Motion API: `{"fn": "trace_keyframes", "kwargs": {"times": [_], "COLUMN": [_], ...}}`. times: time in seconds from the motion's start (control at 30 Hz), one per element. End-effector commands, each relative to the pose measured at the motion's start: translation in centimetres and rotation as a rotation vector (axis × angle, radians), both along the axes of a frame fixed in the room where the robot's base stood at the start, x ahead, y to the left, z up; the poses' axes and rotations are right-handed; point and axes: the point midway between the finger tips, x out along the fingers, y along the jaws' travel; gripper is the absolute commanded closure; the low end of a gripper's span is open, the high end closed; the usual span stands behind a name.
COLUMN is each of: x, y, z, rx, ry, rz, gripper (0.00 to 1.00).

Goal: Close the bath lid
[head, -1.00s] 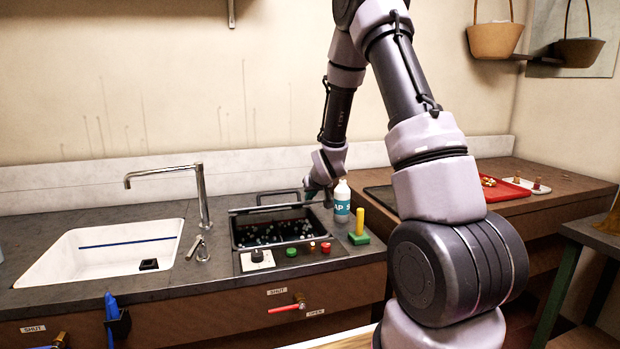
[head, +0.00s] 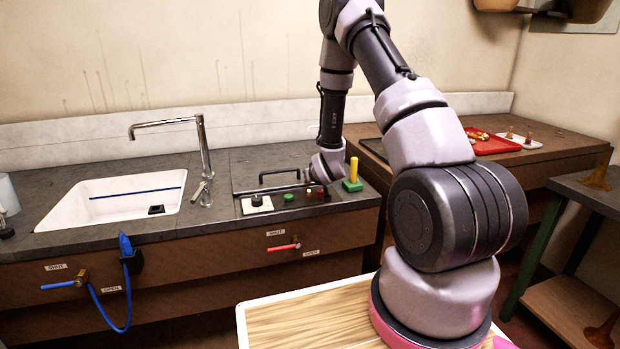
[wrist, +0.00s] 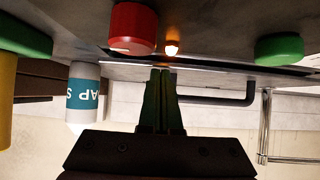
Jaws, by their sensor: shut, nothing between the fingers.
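The bath lid (head: 250,165) is a flat grey panel with a dark bar handle (head: 280,173). It lies down over the bath at the back of the counter, and the bath's inside is hidden. A thin bright line runs along its front edge in the wrist view, so I cannot tell whether it is fully seated. My gripper (wrist: 161,72) is shut and empty, its fingertips at the lid's front edge, close to the red button (wrist: 132,27) and a lit amber lamp (wrist: 171,48). The handle also shows in the wrist view (wrist: 232,101), to the right of the fingers.
A black knob (head: 257,200) and green button (head: 288,197) sit in front of the lid. A yellow post on a green base (head: 353,184) stands to the right. A soap bottle (wrist: 83,92) shows in the wrist view. The white sink (head: 110,203) and tap (head: 202,150) are left.

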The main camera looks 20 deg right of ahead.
Motion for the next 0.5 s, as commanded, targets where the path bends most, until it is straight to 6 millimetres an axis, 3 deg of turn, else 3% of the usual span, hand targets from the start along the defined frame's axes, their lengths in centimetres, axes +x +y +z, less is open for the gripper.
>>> {"fn": "trace_keyframes", "kwargs": {"times": [0.5], "x": [-0.69], "y": [0.00], "z": [0.53], "rx": [0.000], "ry": [0.000], "rz": [0.000], "gripper": [1.00]}}
